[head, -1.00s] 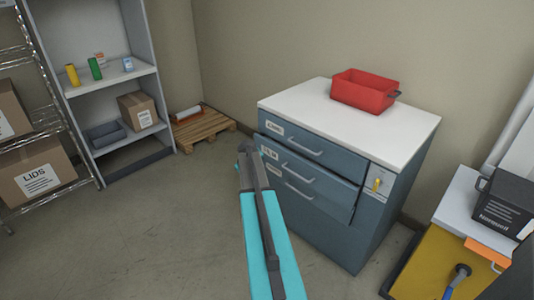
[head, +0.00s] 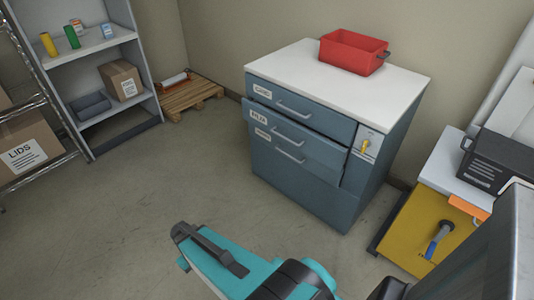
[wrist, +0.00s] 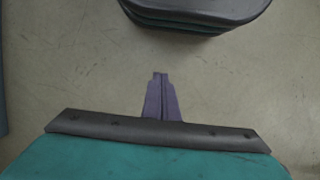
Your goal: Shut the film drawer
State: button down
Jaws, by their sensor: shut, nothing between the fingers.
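The film drawer (head: 300,137) is the middle drawer of a blue-grey cabinet (head: 391,149) with a white top. Its front, with a bar handle and a label that seems to read FILM, stands out a little from the cabinet, so it is partly open. My gripper (wrist: 160,76) shows in the wrist view with its two fingers together, empty, above bare floor. In the head view my teal arm is low in front of the cabinet, well apart from the drawer; the fingertips are not clear there.
A red bin (head: 352,52) stands on the cabinet. A yellow unit (head: 418,232) with a black box (head: 497,160) stands to the right. A shelf (head: 96,83), a wooden pallet (head: 193,95) and a LIDS box (head: 25,148) are at the left. The floor before the cabinet is open.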

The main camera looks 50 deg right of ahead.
jog(key=s+a+g, duration=0.1)
jog(key=s+a, duration=0.2)
jog(key=s, duration=0.4)
jog(key=s+a+g, duration=0.1)
jog(key=s+a, duration=0.3)
jog(key=s, duration=0.2)
jog(key=shift+s+a+f+g, duration=0.25)
jog(key=shift+s+f+g, duration=0.15)
jog(key=shift+f, duration=0.05)
